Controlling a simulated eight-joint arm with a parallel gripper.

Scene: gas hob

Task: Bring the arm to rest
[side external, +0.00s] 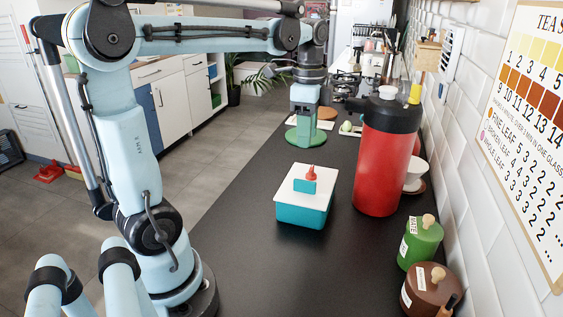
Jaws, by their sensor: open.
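My light blue arm reaches in from the left, and its wrist hangs down over the far half of the dark worktop (243,185). My gripper (304,122) points down above a round green base (292,137) on the worktop. It is open; its fingertips are small in the picture, and I cannot tell whether they touch the green piece.
A teal box with a white lid (290,203) stands nearer, with a red and a blue piece on top. A tall red flask (378,160), green jar (420,242) and brown jar (426,290) line the tiled wall. The hob (346,82) lies behind.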

